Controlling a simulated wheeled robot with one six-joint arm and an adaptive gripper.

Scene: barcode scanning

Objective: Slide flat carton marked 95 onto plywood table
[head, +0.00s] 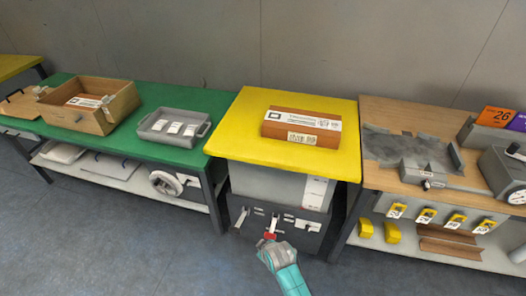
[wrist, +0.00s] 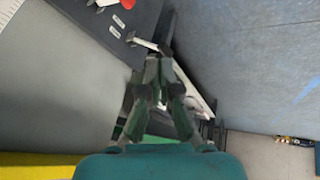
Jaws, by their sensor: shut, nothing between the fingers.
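A flat brown carton (head: 305,122) with a white label and a barcode lies on the yellow top (head: 240,150) of the middle cabinet. I cannot read a 95 on it. The plywood table (head: 390,107) stands to the right of the yellow top. My gripper (head: 268,246) is low in front of the cabinet, below the yellow top and away from the carton. In the wrist view my gripper (wrist: 158,62) has its fingers together and empty, close to a pale handle (wrist: 143,42) on the dark cabinet front. The carton is not recognisable in the wrist view.
The green table (head: 195,100) at left bears a grey tray (head: 160,122) and a wooden box (head: 122,98) with another carton (head: 84,102).

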